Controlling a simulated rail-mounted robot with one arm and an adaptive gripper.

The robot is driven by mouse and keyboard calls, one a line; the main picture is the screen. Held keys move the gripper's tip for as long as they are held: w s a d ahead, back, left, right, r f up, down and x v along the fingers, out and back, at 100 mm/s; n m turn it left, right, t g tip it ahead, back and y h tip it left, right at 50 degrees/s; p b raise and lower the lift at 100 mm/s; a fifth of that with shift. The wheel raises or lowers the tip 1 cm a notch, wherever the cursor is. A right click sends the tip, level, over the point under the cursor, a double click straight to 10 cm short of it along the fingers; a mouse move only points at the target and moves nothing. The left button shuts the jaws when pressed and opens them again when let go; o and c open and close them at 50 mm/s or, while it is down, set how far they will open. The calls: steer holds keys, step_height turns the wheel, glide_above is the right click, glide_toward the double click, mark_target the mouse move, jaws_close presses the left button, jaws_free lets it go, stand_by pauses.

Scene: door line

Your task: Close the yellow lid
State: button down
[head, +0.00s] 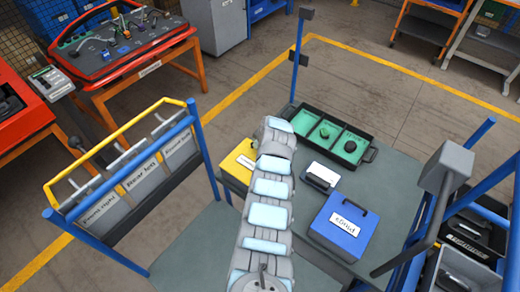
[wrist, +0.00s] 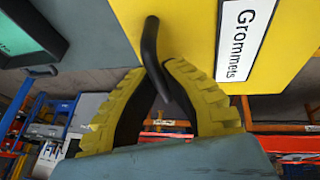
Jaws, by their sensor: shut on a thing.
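The yellow lid (wrist: 195,30) fills the upper middle and right of the wrist view, with a white label reading "Grommets". It also shows in the head view (head: 236,167), partly hidden behind my arm. A dark curved handle (wrist: 150,42) stands out from the lid's edge. My gripper (wrist: 162,76) has its yellow, black-padded fingers closed on this handle. In the head view my gripper is hidden by my own arm. How far the lid is open is hard to tell from these views.
Right of my arm on the grey table (head: 385,185) are a blue box (head: 338,232), a small white-labelled item (head: 321,177) and a black tray (head: 369,155) with green compartments. A grey post-mounted box (head: 447,168) stands at the right. A yellow-railed rack (head: 120,133) stands left.

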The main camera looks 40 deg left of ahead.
steer(key=shift+f+b, duration=0.35)
steer(key=shift+b, duration=0.2)
steer(key=c, duration=1.1)
jaws_free()
steer(key=shift+r+g, duration=0.2)
steer(key=shift+g, duration=0.1)
steer(key=shift+v, duration=5.85)
